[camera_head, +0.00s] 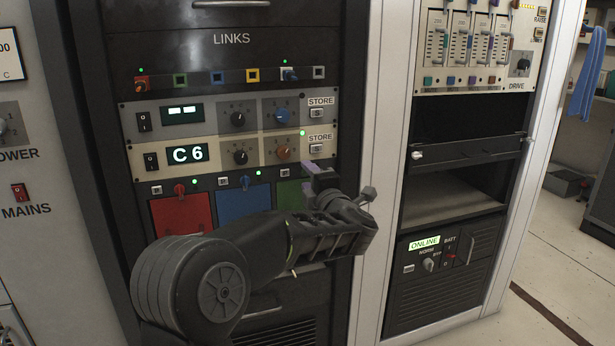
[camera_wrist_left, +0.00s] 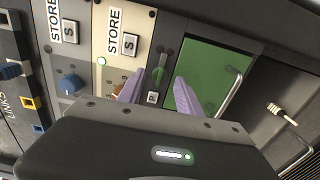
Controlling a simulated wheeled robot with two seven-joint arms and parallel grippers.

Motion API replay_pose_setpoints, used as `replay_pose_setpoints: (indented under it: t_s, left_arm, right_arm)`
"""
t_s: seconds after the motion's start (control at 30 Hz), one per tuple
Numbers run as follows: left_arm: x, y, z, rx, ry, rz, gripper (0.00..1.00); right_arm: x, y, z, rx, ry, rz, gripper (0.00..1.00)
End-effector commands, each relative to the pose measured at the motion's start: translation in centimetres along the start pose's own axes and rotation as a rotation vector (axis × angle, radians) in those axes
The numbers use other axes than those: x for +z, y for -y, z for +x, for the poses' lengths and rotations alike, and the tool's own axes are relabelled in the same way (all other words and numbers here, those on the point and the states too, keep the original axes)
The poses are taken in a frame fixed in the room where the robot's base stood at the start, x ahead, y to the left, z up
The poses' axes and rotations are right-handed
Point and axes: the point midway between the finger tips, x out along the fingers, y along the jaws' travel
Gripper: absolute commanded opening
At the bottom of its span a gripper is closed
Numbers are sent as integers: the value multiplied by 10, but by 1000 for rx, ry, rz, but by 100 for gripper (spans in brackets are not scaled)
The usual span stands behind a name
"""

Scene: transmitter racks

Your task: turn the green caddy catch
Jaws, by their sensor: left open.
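The green caddy (camera_head: 289,195) is the right one of three caddies in the rack. It shows as a flat green panel in the left wrist view (camera_wrist_left: 213,72). Its green catch (camera_wrist_left: 160,76) sits on the strip beside the panel. In the head view the catch is hidden behind my left gripper (camera_head: 322,178). In the left wrist view my left gripper (camera_wrist_left: 160,79) is open, its two purple fingers on either side of the catch. I cannot tell whether either finger touches it. My right gripper is not in view.
The red caddy (camera_head: 182,214) and blue caddy (camera_head: 243,203) sit to the left, with catches above them. The STORE rows with a C6 display (camera_head: 187,154) are just above. A metal handle (camera_wrist_left: 230,93) stands out from the green panel. Open shelves (camera_head: 455,190) lie to the right.

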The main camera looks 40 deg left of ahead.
Motion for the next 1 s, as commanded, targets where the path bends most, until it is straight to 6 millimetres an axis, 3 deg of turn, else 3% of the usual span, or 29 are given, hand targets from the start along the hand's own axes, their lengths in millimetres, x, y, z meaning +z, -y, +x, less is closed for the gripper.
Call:
replay_pose_setpoints:
  t_s: [0.4, 1.0]
  left_arm:
    - [0, -2, -62, 0, 2, -1, 42]
    - [0, 0, -67, 0, 1, -1, 42]
  right_arm:
    - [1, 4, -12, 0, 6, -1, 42]
    - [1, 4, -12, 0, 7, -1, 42]
